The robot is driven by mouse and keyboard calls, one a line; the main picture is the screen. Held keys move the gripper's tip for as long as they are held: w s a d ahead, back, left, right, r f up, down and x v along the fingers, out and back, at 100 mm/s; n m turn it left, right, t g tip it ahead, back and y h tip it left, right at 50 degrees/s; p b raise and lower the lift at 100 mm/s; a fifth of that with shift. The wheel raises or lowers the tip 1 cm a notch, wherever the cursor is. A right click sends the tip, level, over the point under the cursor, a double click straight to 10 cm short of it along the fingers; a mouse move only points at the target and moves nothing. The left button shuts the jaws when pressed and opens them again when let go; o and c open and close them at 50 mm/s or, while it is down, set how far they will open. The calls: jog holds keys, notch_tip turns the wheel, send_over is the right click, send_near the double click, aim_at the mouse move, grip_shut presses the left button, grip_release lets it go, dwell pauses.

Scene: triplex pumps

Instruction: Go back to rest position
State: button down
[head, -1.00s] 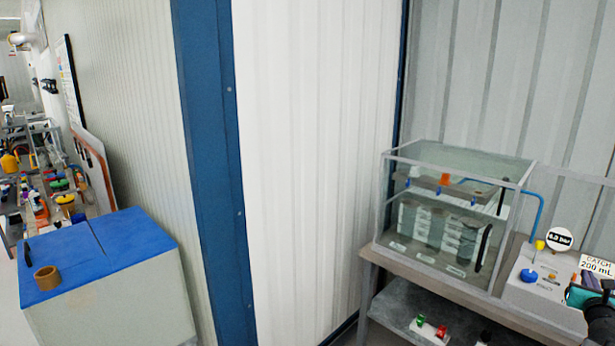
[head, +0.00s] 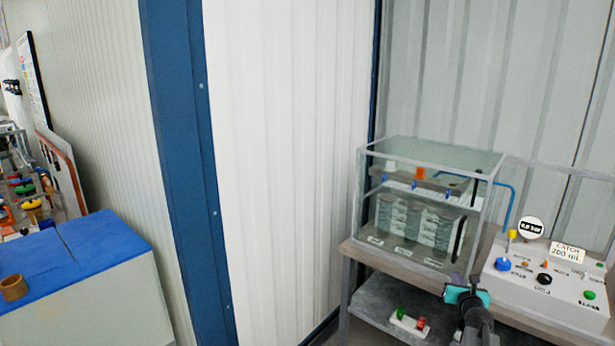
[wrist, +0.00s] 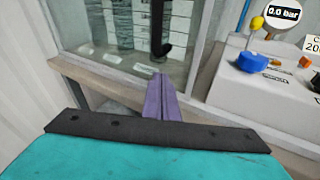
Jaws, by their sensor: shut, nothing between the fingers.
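My gripper (head: 462,284) is at the lower right of the head view, in front of the table edge between the glass tank and the control box. In the wrist view its purple fingers (wrist: 161,99) are together with nothing between them, beyond the dark and teal gripper body. They point toward the base of the tank. The gripper appears empty and apart from the things around it, though the exact gap to the table edge is hard to tell.
A glass tank (head: 487,227) and a white control box (head: 560,300) with a gauge and knobs stand on the table (head: 354,250). A lower shelf holds red and green buttons (head: 410,321). A blue-topped cabinet (head: 110,243) with a brown cup (head: 14,288) stands left.

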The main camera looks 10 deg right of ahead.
jog(key=w+a+f+m+g+y, duration=0.1)
jog(key=w+a+f, duration=0.2)
jog(key=a+f, duration=0.65)
jog(key=w+a+f+m+y, duration=0.25)
jog(key=a+f, duration=0.45)
jog(key=a, duration=0.5)
jog(key=s+a+f+m+g+b, duration=0.1)
jog(key=s+a+f+m+g, duration=0.2)
jog(key=a+f, duration=0.45)
jog(key=s+a+f+m+g+b, duration=0.1)
jog(key=s+a+f+m, duration=0.1)
jog(key=s+a+f, duration=0.35)
jog(key=s+a+f+m+g, duration=0.5)
jog(key=s+f, duration=0.3)
jog(key=s, duration=0.3)
jog(key=s+a+f+m+g, duration=0.3)
jog(key=s+a+f+m, duration=0.2)
jog(key=s+a+f, duration=0.35)
jog(key=s+a+r+m+g+y, duration=0.1)
jog(key=s+a+m+g, duration=0.1)
jog(key=s+m, duration=0.3)
jog(key=s+a+m+g+y, duration=0.2)
jog(key=s+m+g, duration=0.3)
jog(key=s, duration=0.8)
jog(key=shift+a+r+m, duration=0.4)
jog(key=shift+a+m, duration=0.05)
jog(key=shift+a, duration=0.1)
